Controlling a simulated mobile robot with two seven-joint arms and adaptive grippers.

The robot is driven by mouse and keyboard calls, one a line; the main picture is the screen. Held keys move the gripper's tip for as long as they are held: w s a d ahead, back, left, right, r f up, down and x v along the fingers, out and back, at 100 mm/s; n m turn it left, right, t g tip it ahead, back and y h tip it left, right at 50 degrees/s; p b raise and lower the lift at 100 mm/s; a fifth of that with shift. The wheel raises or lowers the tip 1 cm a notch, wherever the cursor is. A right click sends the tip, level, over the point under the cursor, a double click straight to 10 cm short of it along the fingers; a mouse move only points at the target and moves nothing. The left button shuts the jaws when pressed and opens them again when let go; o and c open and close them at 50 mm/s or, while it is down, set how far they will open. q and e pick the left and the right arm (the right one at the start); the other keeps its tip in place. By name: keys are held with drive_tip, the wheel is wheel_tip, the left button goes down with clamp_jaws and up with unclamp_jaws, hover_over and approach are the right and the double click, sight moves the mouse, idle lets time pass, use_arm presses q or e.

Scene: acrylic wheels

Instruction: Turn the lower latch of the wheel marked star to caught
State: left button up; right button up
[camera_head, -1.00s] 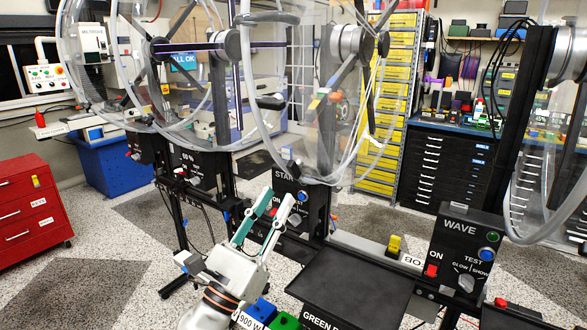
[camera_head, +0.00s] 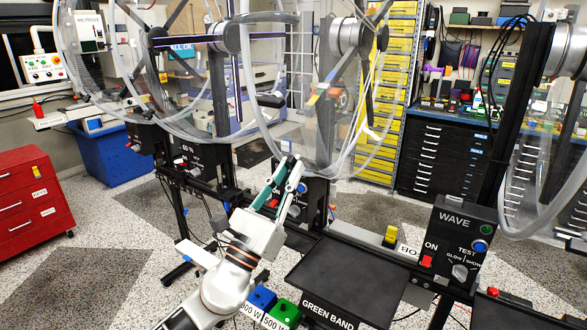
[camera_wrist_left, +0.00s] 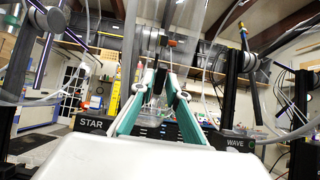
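The star wheel is a large clear acrylic wheel with a pale rim (camera_head: 258,120) and a silver hub (camera_head: 345,36). It stands above its black control box (camera_head: 316,190), whose STAR lettering is hidden by my gripper in the head view but shows in the left wrist view (camera_wrist_left: 91,124). Dark fittings sit on the rim's left side, one higher (camera_head: 268,17) and one lower (camera_head: 270,100); I cannot read a latch setting. My left gripper (camera_head: 291,164) is open, its fingertips near the rim's bottom, in front of the box; contact cannot be told. My right gripper is out of view.
The WAVE box (camera_head: 462,240) stands to the right, beside a black tray (camera_head: 345,280). Blue (camera_head: 262,298) and green (camera_head: 284,312) weights lie near my left forearm. More wheels stand at the left. A red cabinet (camera_head: 30,205) is at far left.

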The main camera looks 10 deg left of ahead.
use_arm(q)
clamp_jaws()
drive_tip(key=m+p, duration=0.2)
drive_tip(key=m, duration=0.2)
drive_tip(key=shift+r, duration=0.1)
drive_tip(key=shift+m, duration=0.3)
drive_tip(key=m+p, duration=0.1)
drive_tip(key=m, duration=0.2)
drive_tip(key=shift+p, duration=0.4)
drive_tip(key=shift+m+p, duration=0.35)
drive_tip(key=shift+m, duration=0.45)
